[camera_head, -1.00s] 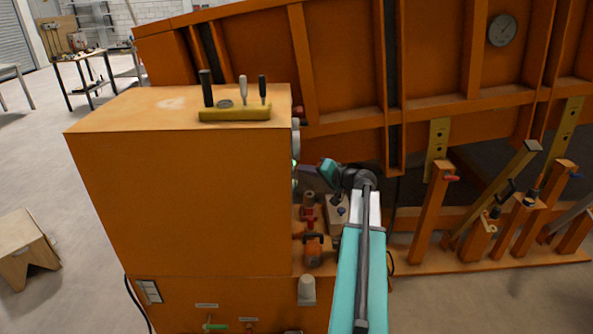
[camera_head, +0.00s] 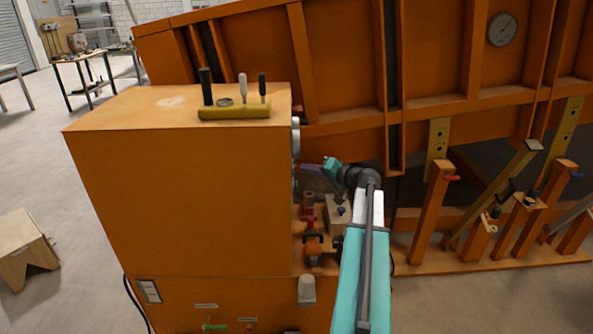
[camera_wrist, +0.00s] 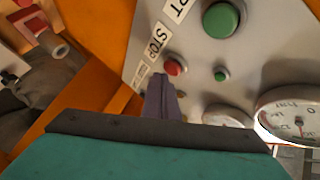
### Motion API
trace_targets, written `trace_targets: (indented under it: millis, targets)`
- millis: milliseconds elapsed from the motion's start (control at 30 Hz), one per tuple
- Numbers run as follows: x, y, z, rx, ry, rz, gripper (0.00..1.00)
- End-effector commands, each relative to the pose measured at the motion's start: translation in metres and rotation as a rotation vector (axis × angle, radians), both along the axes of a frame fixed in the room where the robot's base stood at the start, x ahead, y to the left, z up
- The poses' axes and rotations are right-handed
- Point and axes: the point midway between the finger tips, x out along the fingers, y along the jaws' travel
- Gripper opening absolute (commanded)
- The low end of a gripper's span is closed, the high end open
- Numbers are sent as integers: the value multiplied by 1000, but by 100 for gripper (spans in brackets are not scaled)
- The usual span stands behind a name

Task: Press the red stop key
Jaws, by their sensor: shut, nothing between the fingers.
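In the wrist view the red stop key (camera_wrist: 175,67) is a small round button on a grey panel (camera_wrist: 190,47), beside a white label (camera_wrist: 157,37) reading STOP. My gripper (camera_wrist: 163,80) is shut and empty, and its tip appears just below the red key in the picture. I cannot tell whether it touches the key. In the head view my gripper (camera_head: 302,167) points left at the side of the orange cabinet (camera_head: 185,195). The red key is hidden there.
A large green button (camera_wrist: 221,19) and a small green one (camera_wrist: 221,75) share the panel. Dial gauges (camera_wrist: 293,115) stand at its lower right. Valves and red fittings (camera_head: 312,215) lie below my arm. A yellow tool holder (camera_head: 234,113) sits on the cabinet top.

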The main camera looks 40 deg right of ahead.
Motion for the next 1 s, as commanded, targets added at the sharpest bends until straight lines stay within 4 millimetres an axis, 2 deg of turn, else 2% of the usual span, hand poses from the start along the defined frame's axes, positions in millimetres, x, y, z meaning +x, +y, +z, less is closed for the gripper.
trace_targets:
  millis: [533, 1000]
  targets:
    - [-4, -5, 0, 0, 0, -2, 0]
    - [-22, -27, -1, -1, 0, -4, 0]
